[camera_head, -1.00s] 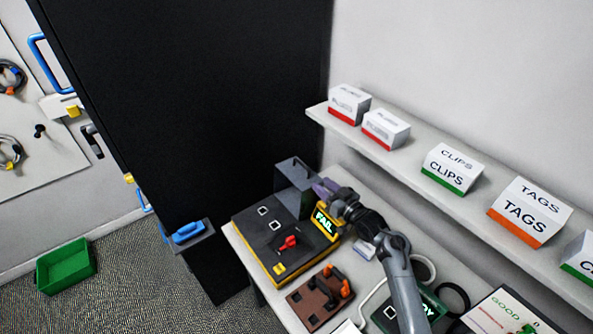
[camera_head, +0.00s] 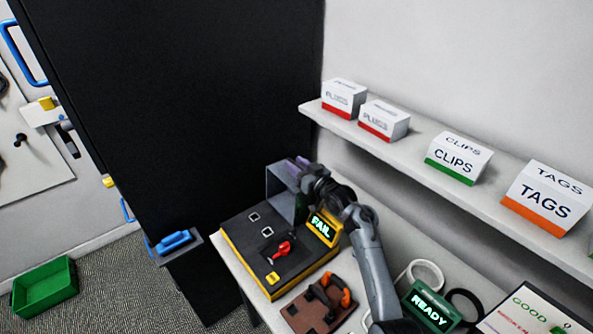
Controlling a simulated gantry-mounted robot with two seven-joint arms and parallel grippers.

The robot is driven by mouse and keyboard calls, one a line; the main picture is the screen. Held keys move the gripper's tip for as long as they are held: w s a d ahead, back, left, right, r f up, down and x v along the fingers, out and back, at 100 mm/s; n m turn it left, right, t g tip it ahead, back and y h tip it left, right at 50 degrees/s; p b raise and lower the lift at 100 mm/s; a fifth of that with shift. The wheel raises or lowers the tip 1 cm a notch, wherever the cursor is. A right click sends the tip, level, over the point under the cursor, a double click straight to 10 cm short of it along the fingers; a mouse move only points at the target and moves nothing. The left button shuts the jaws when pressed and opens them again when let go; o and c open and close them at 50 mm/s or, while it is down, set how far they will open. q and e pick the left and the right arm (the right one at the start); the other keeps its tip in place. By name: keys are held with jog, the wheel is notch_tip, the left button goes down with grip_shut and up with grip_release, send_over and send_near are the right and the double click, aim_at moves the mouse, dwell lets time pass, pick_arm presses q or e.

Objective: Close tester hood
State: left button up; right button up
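The tester (camera_head: 262,252) is a black box with a yellow base, a red lever (camera_head: 283,248) and a screen reading FAIL (camera_head: 320,228). Its grey hood (camera_head: 280,196) stands raised at the back of the tester, so the top face with its sockets is uncovered. My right gripper (camera_head: 294,172) is at the upper right edge of the hood, with its purplish fingers close to or touching it. Whether the fingers are open or shut cannot be made out. My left gripper is out of view.
A brown fixture with an orange handle (camera_head: 345,297) and a READY device (camera_head: 430,306) sit on the bench near my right arm. A shelf (camera_head: 420,150) with labelled boxes runs above. A black cabinet (camera_head: 200,100) stands behind the tester. A green bin (camera_head: 45,287) is on the floor.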

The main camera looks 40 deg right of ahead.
jog(key=shift+w, duration=0.15)
grip_shut()
jog(key=shift+a+r, duration=0.1)
jog(key=shift+a, duration=0.05)
dwell(0.4)
